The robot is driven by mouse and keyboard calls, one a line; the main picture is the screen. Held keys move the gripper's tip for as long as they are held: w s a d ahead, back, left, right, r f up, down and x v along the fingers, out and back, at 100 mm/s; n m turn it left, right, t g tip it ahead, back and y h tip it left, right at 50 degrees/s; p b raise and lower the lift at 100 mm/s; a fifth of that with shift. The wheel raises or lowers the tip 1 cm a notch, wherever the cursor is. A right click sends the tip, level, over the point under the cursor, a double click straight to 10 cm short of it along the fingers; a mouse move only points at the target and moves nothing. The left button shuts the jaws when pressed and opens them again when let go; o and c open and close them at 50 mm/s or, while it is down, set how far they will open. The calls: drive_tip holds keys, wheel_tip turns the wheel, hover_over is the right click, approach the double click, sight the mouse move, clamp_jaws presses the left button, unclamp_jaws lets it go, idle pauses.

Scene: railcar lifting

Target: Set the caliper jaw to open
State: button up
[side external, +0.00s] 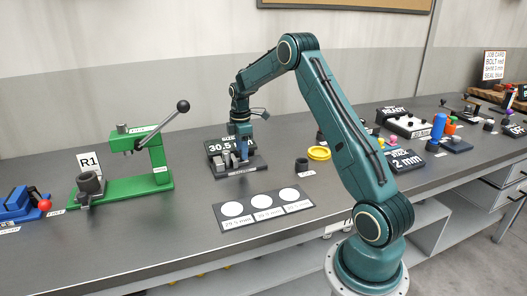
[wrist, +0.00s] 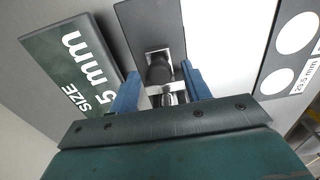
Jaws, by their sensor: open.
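The caliper gauge (side external: 230,163) sits on a dark base on the bench, with grey metal jaws, in the middle of the side view. Its dark base plate (wrist: 145,22) shows at the top of the wrist view, with a dark round knob (wrist: 159,70) and bright metal parts around it. My gripper (side external: 241,154) is low over the gauge, pointing down. In the wrist view its two blue fingers (wrist: 161,72) stand apart on either side of the knob and metal. I cannot tell whether they touch them. The jaw's setting is partly hidden by my gripper.
A size sign (side external: 219,146) reading 30.5 mm stands close behind the gauge. A card with three white circles (side external: 264,207) lies in front. A dark cup (side external: 301,165) and yellow ring (side external: 318,153) are to the right. A green press (side external: 155,160) stands left.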

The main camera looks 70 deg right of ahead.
clamp_jaws()
drive_tip(key=shift+s+d, duration=1.1)
drive_tip(key=shift+d, duration=0.05)
drive_tip(key=shift+c, duration=0.6)
unclamp_jaws()
drive_tip(key=shift+s+d, duration=0.1)
drive_tip(key=shift+o, duration=0.6)
drive_tip(key=shift+r, duration=0.1)
wheel_tip(320, 180, up, 14)
drive_tip(key=shift+f, duration=0.2)
drive_tip(key=shift+a, duration=0.2)
